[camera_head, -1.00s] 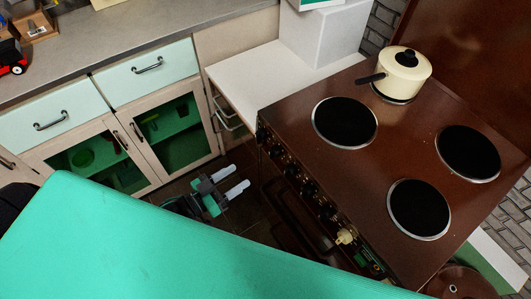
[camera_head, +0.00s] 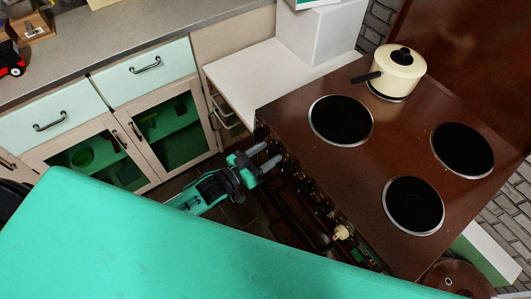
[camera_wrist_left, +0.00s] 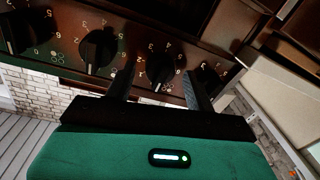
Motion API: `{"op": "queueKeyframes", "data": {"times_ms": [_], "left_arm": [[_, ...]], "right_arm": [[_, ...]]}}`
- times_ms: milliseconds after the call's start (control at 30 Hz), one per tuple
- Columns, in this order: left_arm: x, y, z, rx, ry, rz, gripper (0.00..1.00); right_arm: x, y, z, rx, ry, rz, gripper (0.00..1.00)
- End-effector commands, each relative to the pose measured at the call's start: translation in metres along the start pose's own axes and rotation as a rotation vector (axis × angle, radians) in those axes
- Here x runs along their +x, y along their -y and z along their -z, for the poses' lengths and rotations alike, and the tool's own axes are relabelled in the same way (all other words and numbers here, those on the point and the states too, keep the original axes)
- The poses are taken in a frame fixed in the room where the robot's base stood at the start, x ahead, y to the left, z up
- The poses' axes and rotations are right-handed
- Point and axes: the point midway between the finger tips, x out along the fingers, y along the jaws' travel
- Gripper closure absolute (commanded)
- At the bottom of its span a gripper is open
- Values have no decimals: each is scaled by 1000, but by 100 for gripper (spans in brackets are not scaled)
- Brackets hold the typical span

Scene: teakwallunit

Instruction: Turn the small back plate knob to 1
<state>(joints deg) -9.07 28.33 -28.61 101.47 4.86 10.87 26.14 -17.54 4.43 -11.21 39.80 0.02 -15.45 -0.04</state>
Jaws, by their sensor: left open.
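The brown stove (camera_head: 300,112) has a row of black knobs along its front panel. In the head view my left gripper (camera_head: 272,156) has its fingertips at the upper left part of that row. In the left wrist view my left gripper (camera_wrist_left: 158,84) is open, with one finger on each side of a black knob (camera_wrist_left: 160,66) with numbers around it. I cannot tell whether the fingers touch it, nor its exact setting. Another black knob (camera_wrist_left: 97,47) is left of the fingers, and one more (camera_wrist_left: 209,76) is behind the right finger. The plate symbols are too small to read surely.
A cream pot (camera_head: 402,72) stands on the far left plate. Three black plates are bare, such as the near left one (camera_head: 341,120). A cream knob (camera_head: 342,233) is lower on the panel. A teal panel (camera_head: 160,245) fills the foreground. A white counter (camera_head: 255,80) adjoins the stove.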

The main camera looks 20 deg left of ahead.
Motion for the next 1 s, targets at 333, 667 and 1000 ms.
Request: {"op": "queueKeyframes", "data": {"times_ms": [333, 667, 1000], "left_arm": [[0, 0, 0, 0, 0, 0, 75], [0, 0, 0, 18, -2, 0, 90], [0, 0, 0, 199, -14, -3, 90]], "right_arm": [[-1, -10, -9, -6, 10, -10, 64], [-2, -8, -5, -4, 4, -8, 64], [-2, 6, -4, 3, 5, 6, 64]]}}
